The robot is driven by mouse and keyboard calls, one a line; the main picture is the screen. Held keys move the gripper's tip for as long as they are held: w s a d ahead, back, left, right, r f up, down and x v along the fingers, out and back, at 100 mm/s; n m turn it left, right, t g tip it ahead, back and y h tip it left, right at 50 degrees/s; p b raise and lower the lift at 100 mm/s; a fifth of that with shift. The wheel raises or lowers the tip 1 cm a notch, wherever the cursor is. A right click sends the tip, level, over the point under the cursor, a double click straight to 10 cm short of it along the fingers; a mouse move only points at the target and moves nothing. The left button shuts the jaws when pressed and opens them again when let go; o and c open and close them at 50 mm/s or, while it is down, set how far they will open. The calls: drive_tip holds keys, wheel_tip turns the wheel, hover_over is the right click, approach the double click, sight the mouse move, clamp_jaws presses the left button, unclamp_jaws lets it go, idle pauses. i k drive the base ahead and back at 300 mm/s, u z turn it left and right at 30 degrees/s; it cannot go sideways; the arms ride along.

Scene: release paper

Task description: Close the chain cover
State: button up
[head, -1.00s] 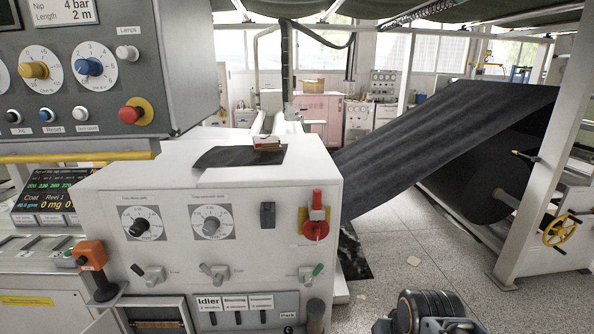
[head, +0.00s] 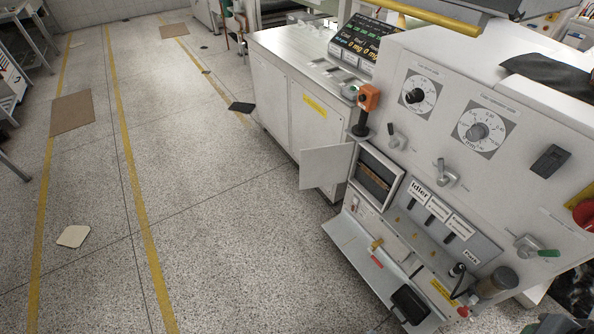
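A white cover panel (head: 327,166) stands swung out at the left edge of the machine's front, its flat face showing. Next to it is an open compartment (head: 378,180) with a dark frame and a brown strip inside, possibly the chain. I take this panel for the chain cover, but no readable label confirms it. Lower down, a metal flap (head: 352,243) sticks out from the machine's base, with small yellow and red parts on it. My gripper is not in view.
The white machine (head: 440,130) carries dials, small levers and an orange-topped control (head: 368,97) that juts out above the panel. A black pedal-like part (head: 410,304) sits low at the front. The speckled floor (head: 215,200) to the left is mostly clear, with mats and yellow lines.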

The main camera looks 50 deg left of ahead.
sight(323, 166)
drive_tip(key=u, duration=2.5)
drive_tip(key=i, duration=3.5)
drive_tip(key=z, duration=3.25)
drive_tip(key=k, duration=1.05)
drive_tip(key=u, duration=0.8)
